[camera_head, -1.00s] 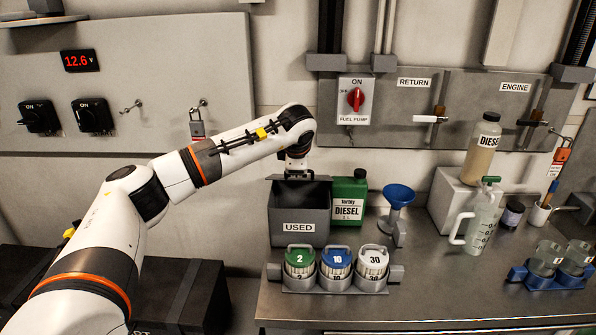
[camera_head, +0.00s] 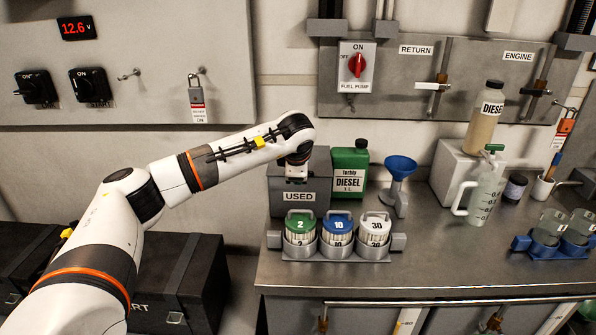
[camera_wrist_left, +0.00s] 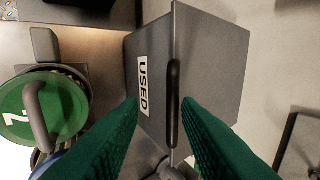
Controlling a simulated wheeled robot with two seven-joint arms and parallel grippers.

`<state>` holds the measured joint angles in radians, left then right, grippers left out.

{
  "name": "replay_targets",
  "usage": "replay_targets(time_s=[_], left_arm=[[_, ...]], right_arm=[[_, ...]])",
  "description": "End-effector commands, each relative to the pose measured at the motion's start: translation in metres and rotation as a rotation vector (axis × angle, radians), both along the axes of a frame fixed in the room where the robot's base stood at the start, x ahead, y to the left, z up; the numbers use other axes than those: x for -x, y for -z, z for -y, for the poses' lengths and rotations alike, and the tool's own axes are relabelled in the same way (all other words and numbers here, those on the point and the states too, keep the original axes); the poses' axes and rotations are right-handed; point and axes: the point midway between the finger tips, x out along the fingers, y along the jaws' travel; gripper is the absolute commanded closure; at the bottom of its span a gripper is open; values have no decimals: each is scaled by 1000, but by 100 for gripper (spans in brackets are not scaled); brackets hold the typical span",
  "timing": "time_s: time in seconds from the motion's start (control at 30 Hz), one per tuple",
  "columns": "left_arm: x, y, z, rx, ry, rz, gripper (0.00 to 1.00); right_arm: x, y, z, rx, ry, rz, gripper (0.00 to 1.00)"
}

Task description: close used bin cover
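The grey used bin (camera_head: 300,210), with its USED label, stands at the left end of the bench. Its grey cover (camera_head: 320,165) lies down over the top, partly hidden by my left arm; a small gap cannot be ruled out. In the left wrist view, the bin front (camera_wrist_left: 133,75) and the cover (camera_wrist_left: 215,60) meet near a dark bar handle (camera_wrist_left: 173,105). My left gripper (camera_wrist_left: 162,102) has its green fingers apart, one on each side of the handle, which sits nearer the right finger. In the head view its fingertips are hidden. My right gripper is out of view.
Numbered green, blue and white canisters (camera_head: 337,232) stand in a rack before the bin. A green diesel bottle (camera_head: 349,168) and blue funnel (camera_head: 399,175) stand close on its right. The bench middle (camera_head: 430,240) is clear.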

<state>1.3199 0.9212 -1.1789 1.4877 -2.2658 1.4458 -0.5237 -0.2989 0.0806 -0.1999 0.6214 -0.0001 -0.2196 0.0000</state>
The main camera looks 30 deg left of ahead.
Motion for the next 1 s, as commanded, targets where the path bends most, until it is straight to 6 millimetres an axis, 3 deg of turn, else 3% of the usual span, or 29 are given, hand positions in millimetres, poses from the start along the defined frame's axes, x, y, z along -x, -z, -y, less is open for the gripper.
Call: replay_targets(time_s=[0.27, 0.7, 1.0], left_arm=[[4, -10, 3, 0, 0, 5, 69], [46, -80, 29, 1, 2, 3, 69], [57, -98, 35, 1, 0, -1, 69]], right_arm=[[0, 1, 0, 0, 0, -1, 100], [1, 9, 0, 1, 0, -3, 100], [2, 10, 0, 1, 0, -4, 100]])
